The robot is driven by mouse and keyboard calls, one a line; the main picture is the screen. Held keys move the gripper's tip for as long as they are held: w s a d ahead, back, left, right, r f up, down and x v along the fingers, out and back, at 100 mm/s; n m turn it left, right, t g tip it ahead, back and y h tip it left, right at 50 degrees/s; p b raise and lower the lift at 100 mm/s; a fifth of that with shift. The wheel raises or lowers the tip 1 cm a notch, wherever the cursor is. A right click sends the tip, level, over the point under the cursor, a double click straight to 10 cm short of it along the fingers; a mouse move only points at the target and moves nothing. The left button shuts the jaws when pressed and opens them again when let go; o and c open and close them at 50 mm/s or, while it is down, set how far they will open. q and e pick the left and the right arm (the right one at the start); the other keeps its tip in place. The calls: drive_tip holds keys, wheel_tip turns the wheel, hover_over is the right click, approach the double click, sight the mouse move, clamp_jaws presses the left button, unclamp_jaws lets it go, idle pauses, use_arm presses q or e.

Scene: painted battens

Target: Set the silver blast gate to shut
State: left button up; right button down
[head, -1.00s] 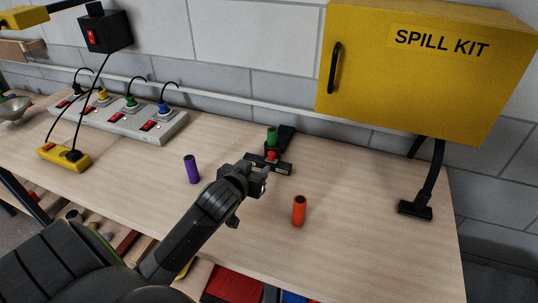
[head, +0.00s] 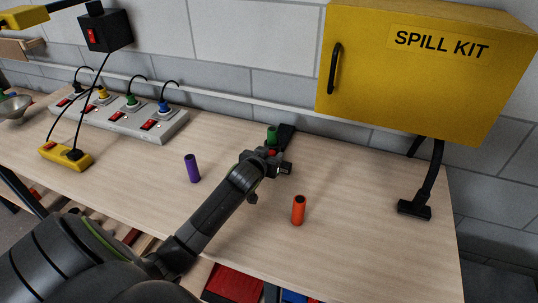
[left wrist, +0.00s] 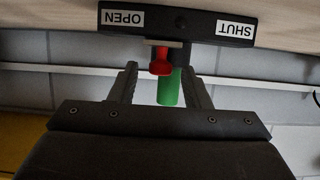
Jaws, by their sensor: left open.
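The gate fixture shows as a dark bar (left wrist: 185,26) with white OPEN and SHUT labels, upside down in the left wrist view; no silver colour shows. A red knob (left wrist: 160,62) stands between the labels, nearer OPEN. Beyond it is a green cylinder (left wrist: 170,88), also seen in the head view (head: 271,134). My left gripper (left wrist: 162,80) is open, its fingers on either side of the knob and green cylinder with gaps on both sides. In the head view the left gripper (head: 277,160) hides most of the bar. My right gripper is not in view.
A purple cylinder (head: 192,168) stands left of my left arm and an orange one (head: 298,210) stands right of it. A power strip (head: 120,119) and a yellow switch box (head: 65,157) lie at left. A yellow spill kit cabinet (head: 425,85) hangs at right. The bench's right side is mostly clear.

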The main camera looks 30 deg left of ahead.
use_arm(q)
clamp_jaws()
drive_tip(key=shift+s+a+r+p, duration=0.15)
drive_tip(key=shift+a+p, duration=0.15)
drive_tip(key=shift+a, duration=0.15)
drive_tip(key=a, duration=0.2)
drive_tip(key=s+a+p, duration=0.1)
drive_tip(key=a, duration=0.1)
drive_tip(key=shift+a+p, duration=0.2)
drive_tip(key=shift+p, duration=0.1)
drive_tip(key=shift+d, duration=0.1)
drive_tip(key=shift+c, duration=1.3)
unclamp_jaws()
drive_tip(key=shift+o, duration=1.3)
drive_tip(key=shift+a, duration=0.25)
